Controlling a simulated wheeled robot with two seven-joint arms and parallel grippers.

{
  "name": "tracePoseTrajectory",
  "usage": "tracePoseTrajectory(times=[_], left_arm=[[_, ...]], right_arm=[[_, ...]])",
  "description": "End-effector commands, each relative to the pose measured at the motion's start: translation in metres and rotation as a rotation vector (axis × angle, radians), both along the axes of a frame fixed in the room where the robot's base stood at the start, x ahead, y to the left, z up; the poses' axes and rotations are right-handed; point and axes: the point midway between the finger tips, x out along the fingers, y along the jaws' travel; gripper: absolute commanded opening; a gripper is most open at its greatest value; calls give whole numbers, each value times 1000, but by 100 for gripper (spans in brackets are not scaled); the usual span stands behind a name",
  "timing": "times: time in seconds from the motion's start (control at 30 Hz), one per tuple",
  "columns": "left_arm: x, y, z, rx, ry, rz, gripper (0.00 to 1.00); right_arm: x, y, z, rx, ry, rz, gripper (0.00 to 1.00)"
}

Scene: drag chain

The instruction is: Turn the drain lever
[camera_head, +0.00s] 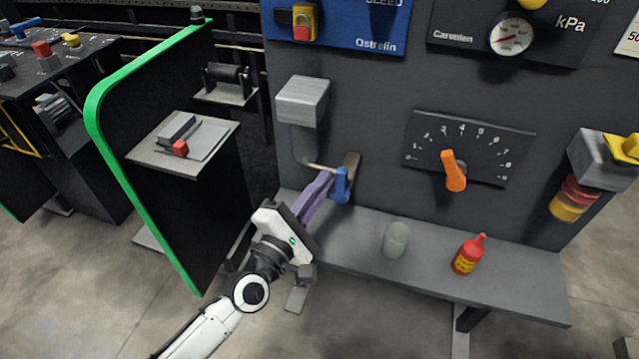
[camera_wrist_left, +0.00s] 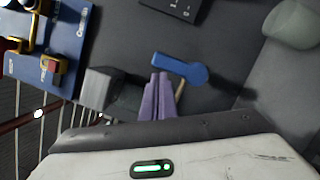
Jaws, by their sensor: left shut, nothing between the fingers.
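The drain lever (camera_head: 341,186) is a blue handle low on the dark panel, beside a brass-coloured fitting (camera_head: 351,163) and a thin pipe. In the head view it hangs down. It also shows in the left wrist view (camera_wrist_left: 181,68), just ahead of the fingertips. My left gripper (camera_head: 322,184) has purple fingers, shut and empty. Its tips are close beside the lever on its left in the head view; whether they touch it I cannot tell. In the wrist view the shut fingers (camera_wrist_left: 158,92) point at the lever. My right gripper is not in view.
A grey block (camera_head: 302,100) juts from the panel above the lever. A grey shelf (camera_head: 340,235) below holds a translucent cup (camera_head: 396,240) and a red bottle (camera_head: 468,254). An orange dial pointer (camera_head: 453,171) is to the right. A green-edged partition (camera_head: 122,180) stands left.

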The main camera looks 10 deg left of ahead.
Motion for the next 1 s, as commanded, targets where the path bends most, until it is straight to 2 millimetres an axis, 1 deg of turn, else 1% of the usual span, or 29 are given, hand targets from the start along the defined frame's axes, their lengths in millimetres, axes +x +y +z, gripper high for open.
tracePoseTrajectory(times=[0.47, 0.57, 0.67, 0.73, 0.8, 1.0], left_arm=[[0, 0, 1, -2, -1, -4, 0], [1, 8, -1, -1, -1, -5, 0], [3, 23, -3, 4, -2, -9, 0], [5, 36, -4, 4, -2, -12, 0], [-15, 40, -3, 0, 4, -14, 0], [-56, 57, -3, 2, 3, -12, 0]], right_arm=[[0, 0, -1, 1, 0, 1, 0], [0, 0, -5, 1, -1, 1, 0], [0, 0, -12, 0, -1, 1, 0], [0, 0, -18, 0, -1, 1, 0], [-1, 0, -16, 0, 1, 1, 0], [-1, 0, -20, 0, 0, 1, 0]])
